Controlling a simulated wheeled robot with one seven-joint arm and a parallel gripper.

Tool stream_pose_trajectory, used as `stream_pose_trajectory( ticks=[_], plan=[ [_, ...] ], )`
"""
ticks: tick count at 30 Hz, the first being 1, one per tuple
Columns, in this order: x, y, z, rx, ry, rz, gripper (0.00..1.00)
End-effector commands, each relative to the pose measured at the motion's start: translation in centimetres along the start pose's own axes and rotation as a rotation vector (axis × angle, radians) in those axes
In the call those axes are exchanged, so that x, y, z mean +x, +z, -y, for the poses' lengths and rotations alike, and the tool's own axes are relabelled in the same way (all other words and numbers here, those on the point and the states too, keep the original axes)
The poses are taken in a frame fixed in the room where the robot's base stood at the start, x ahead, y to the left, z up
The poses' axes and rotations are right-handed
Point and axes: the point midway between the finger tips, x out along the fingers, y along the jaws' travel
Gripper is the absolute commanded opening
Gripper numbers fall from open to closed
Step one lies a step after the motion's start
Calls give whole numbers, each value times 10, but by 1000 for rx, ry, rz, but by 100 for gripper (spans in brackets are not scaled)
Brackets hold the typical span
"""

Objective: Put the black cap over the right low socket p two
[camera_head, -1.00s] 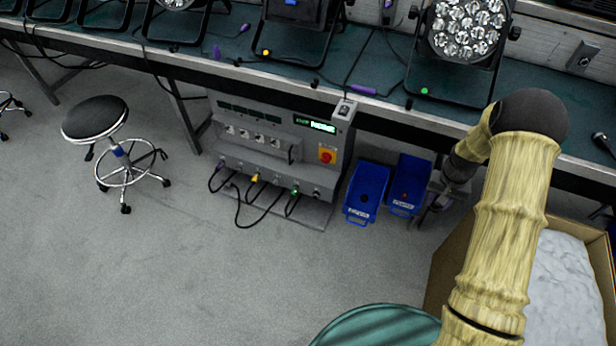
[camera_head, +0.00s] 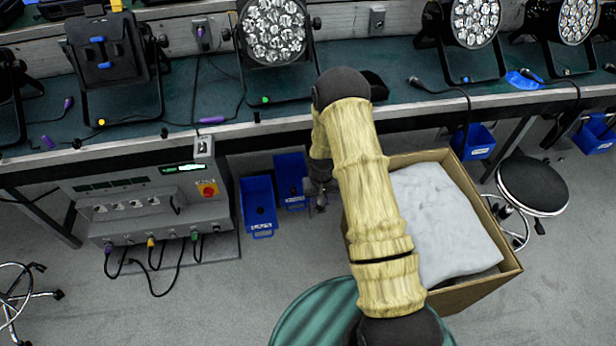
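My gripper (camera_head: 318,196) hangs below the bench's front edge, just right of two blue bins. It is small and partly behind my arm, so its fingers and anything between them cannot be made out. A grey socket box (camera_head: 150,212) stands on the floor to its left, with a lit green display and a red knob on yellow. Purple, yellow and green plugs with black cables sit along its low front row. I cannot read which socket is p two. Small black pieces, one near the bench edge (camera_head: 256,117), may be caps; I cannot tell.
Blue bins (camera_head: 258,205) stand between the box and my gripper. An open carton (camera_head: 470,287) with white filling stands right of my arm. The bench (camera_head: 380,113) with par cans (camera_head: 275,32) and cables runs across the back. Stools (camera_head: 532,186) stand at both sides.

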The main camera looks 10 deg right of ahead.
Motion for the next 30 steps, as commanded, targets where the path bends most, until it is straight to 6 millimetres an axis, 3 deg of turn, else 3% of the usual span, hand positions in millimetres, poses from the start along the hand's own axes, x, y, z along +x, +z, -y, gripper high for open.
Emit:
stream_pose_trajectory(
  ticks=[1, 15, 30],
  plan=[
    [-10, 10, 0, 0, 0, 7, 8],
    [-13, 81, 1, 1, -2, 3, 8],
    [-8, 88, 1, 0, -3, -1, 8]
  ],
)
